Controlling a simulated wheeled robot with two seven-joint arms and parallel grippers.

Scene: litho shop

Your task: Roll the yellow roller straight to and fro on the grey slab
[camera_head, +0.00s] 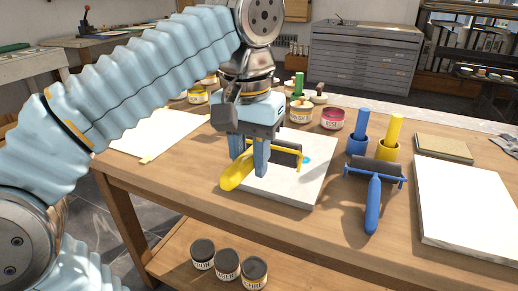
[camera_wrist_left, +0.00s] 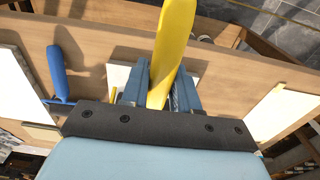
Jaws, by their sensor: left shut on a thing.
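The yellow roller (camera_head: 236,172) has a yellow handle and frame with a dark cylinder, and lies over the grey slab (camera_head: 296,190). My left gripper (camera_head: 249,160) is shut on its handle, with a finger on each side. The yellow handle (camera_wrist_left: 174,45) also shows between the fingers in the left wrist view. The roller's dark cylinder is at or just above the slab; I cannot tell if it touches. A small blue ink patch shows on the slab beside the cylinder. My right gripper is not in view.
A blue roller (camera_head: 374,190) lies right of the slab. Blue and yellow cups (camera_head: 357,145) with upright handles stand behind it, and ink tins (camera_head: 332,118) stand behind the slab. A white slab (camera_head: 465,200) lies at right, white paper (camera_head: 155,130) at left. Dark-lidded jars (camera_head: 227,264) stand on the lower shelf.

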